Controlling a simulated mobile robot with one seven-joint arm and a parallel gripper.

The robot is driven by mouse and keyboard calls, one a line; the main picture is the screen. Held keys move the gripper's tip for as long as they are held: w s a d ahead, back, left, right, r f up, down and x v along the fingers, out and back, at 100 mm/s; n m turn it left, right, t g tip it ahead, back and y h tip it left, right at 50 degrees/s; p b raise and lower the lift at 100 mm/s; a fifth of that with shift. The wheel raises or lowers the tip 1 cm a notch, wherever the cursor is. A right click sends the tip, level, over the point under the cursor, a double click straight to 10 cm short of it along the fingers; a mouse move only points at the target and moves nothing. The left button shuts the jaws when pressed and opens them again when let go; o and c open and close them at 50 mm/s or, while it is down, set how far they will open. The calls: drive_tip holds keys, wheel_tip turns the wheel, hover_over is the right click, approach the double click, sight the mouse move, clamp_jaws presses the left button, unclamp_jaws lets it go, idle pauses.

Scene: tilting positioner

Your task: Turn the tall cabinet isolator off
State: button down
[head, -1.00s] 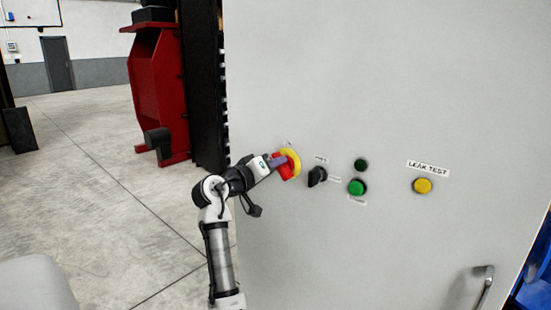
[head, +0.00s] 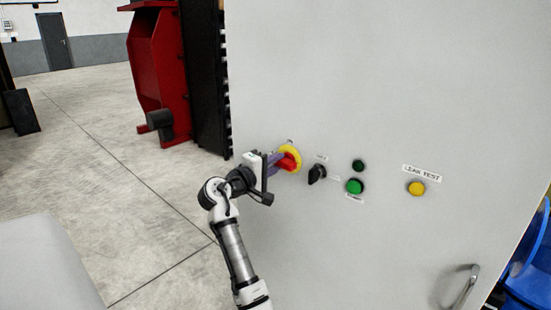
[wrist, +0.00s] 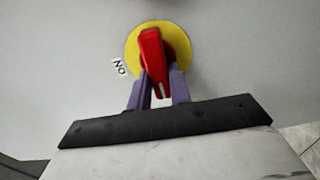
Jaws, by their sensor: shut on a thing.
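The isolator is a red handle (head: 290,162) on a yellow round plate (head: 287,150), on the front of the tall grey cabinet (head: 390,80). In the wrist view the red handle (wrist: 153,55) stands nearly upright in the picture. An ON label (wrist: 119,67) sits beside the yellow plate (wrist: 180,42) on the left, and the handle does not point at it. My gripper (head: 277,165) reaches the handle from the left. Its purple fingers (wrist: 160,85) are shut on the handle's lower end, one on each side. The head view partly hides the grip.
Right of the isolator are a black selector knob (head: 317,174), a green button (head: 354,187), a dark green lamp (head: 358,165) and a yellow LEAK TEST button (head: 416,189). A door handle (head: 466,287) is lower right. A red machine (head: 155,60) stands behind on the left; floor is open there.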

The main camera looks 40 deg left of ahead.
drive_tip(key=shift+n, duration=0.3)
idle(0.4)
drive_tip(key=c, duration=1.3)
unclamp_jaws()
drive_tip(key=shift+s+f, duration=0.1)
drive_tip(key=shift+s+b, duration=2.35)
drive_tip(key=shift+s, duration=4.5)
